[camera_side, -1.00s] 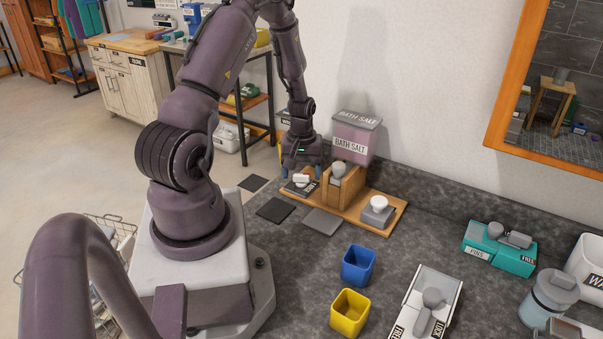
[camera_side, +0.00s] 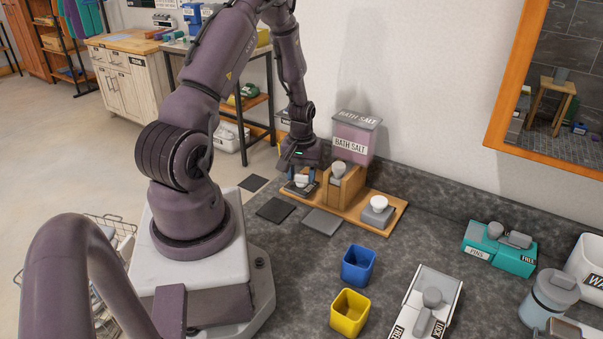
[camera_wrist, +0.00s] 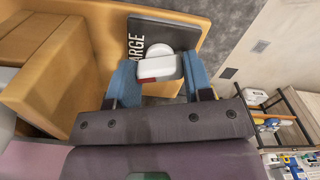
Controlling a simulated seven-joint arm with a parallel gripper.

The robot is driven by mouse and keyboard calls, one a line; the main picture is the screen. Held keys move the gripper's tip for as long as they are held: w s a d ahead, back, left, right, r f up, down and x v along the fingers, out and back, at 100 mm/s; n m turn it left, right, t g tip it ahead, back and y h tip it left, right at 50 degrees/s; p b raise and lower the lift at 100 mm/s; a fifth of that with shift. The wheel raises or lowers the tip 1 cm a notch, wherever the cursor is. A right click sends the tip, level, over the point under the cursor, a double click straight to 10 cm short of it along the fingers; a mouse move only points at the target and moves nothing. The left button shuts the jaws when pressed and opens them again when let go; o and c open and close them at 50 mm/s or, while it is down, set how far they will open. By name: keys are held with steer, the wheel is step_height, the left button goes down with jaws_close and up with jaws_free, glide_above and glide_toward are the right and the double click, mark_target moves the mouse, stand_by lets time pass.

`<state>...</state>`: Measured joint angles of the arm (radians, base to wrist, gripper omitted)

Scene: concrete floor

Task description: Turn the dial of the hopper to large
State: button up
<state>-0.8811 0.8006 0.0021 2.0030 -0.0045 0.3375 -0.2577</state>
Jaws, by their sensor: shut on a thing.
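The hopper is a pinkish box labelled BATH SALT (camera_side: 350,147) on a wooden stand (camera_side: 345,190) at the wall. Its dial is a white knob with a red mark (camera_wrist: 157,67) on a dark plate (camera_wrist: 146,30). The letters ARGE show on the plate beside the knob in the wrist view. The rest of the plate's lettering is hidden. My gripper (camera_wrist: 160,74) has its blue fingers on both sides of the knob and is shut on it. In the side view my gripper (camera_side: 302,174) reaches down over the dial and hides most of it.
A grey block with a white knob (camera_side: 379,208) sits at the right end of the wooden base. The wooden chute with a grey knob (camera_side: 339,170) stands close beside my gripper. Blue (camera_side: 359,265) and yellow (camera_side: 350,312) cups stand in front. Flat dark tiles (camera_side: 275,209) lie nearby.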

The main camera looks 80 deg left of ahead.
mark_target(301, 174)
steer(key=o, duration=0.9)
step_height(301, 174, up, 13)
steer(key=shift+r, duration=0.1)
stand_by(0.4)
